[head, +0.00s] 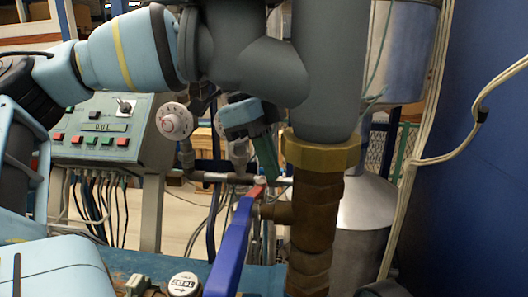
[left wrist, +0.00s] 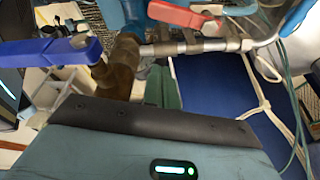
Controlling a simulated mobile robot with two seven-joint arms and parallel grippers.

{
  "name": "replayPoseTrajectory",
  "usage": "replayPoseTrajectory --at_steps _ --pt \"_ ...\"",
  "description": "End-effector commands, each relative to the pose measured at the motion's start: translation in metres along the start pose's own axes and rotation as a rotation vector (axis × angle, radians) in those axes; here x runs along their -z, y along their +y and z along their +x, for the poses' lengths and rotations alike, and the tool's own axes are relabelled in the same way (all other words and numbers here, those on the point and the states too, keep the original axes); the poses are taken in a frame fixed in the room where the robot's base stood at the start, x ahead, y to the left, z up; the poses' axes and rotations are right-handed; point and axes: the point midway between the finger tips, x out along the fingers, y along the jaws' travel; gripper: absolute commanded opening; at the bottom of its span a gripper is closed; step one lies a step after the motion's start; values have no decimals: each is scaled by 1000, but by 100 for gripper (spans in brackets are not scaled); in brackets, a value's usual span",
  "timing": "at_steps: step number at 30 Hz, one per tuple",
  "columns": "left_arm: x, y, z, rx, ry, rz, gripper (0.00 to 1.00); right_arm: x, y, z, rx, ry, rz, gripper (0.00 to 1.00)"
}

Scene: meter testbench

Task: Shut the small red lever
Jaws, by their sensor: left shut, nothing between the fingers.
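The small red lever (left wrist: 185,14) shows at the top of the left wrist view, lying over a metal pipe with fittings. In the head view only a bit of red (head: 258,190) shows beside the top of a large blue lever (head: 232,243), which hides much of it. My left gripper (head: 266,158) points down just above and behind that spot, its green fingers together with nothing between them. The fingers also show in the left wrist view (left wrist: 163,88), below the pipe and the red lever. I cannot tell whether they touch anything. My right gripper is not in view.
The blue lever sits on a brass-brown vertical pipe (head: 314,220) close to the left gripper. A control box (head: 105,128) with buttons and hanging cables stands at left. A round dial (head: 174,121) is near the gripper. White cables (head: 425,130) hang at right before a blue wall.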

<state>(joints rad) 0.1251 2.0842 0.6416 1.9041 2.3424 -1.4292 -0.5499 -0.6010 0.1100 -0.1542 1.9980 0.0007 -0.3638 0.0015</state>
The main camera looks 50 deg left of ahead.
Motion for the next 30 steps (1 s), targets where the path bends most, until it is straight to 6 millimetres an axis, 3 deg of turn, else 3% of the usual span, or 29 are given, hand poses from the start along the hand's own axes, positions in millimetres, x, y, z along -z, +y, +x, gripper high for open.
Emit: replayPoseTrajectory --at_steps 1,10,12,18,30 --pt "-1 0 13 -6 -4 1 0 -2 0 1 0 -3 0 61" --pt "-2 0 65 -3 -1 1 0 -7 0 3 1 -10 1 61" --pt "-12 0 54 3 7 -1 0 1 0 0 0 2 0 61" --pt "-31 1 48 3 4 1 0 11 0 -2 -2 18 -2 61" --pt "-38 0 48 0 0 2 0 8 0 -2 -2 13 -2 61"
